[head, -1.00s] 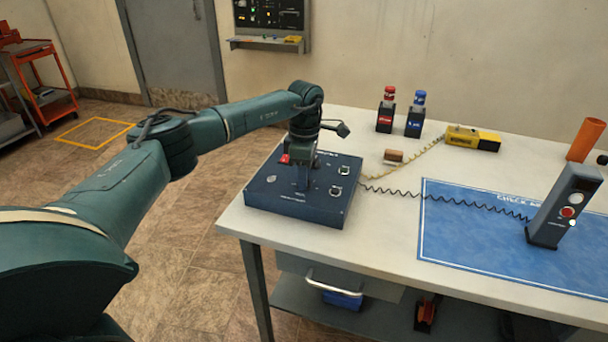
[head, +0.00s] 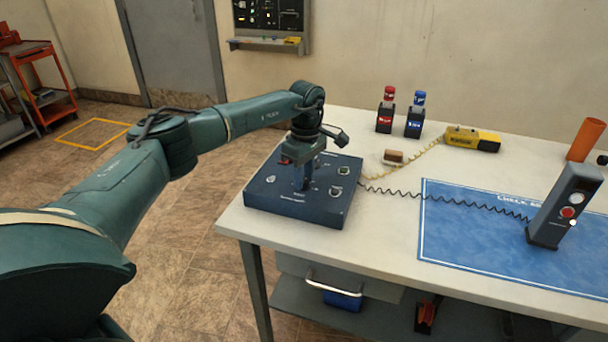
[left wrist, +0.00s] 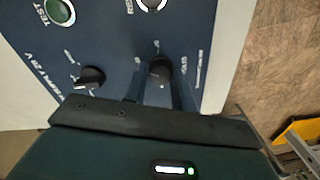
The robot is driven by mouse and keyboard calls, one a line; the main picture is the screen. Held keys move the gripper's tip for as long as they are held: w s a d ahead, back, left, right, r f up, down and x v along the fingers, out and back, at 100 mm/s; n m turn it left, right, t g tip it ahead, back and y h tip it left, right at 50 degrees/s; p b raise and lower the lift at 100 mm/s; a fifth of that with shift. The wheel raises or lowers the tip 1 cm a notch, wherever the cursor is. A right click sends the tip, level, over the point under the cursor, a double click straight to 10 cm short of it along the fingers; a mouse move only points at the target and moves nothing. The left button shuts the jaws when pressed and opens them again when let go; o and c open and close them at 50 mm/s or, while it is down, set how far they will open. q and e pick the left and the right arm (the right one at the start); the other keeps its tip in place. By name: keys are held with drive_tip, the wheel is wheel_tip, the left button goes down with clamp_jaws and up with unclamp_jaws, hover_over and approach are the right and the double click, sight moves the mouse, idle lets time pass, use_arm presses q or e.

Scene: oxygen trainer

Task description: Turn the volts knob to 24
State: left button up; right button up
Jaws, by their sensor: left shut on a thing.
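The dark blue control box (head: 290,209) sits at the left end of the white table. My left gripper (head: 306,186) points down onto its top from above. In the left wrist view, my left gripper (left wrist: 160,80) is shut on a black knob (left wrist: 160,68), one finger on each side. Small white marks surround this knob, but I cannot read its setting. A second black knob (left wrist: 91,77) stands free to its left. A green TEST button (left wrist: 60,11) and a white-rimmed button (left wrist: 152,3) are at the top. My right gripper is not in view.
A coiled black cord runs from the box to a grey handset (head: 563,208) on a blue mat (head: 470,240). A red-topped item (head: 386,112), a blue-topped item (head: 415,116) and a yellow device (head: 471,139) stand at the back.

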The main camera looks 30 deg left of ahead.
sight(305, 179)
use_arm(q)
drive_tip(key=o, duration=1)
drive_tip(key=r, duration=1.3)
drive_tip(key=shift+w+r, duration=0.1)
drive_tip(key=shift+w, duration=0.2)
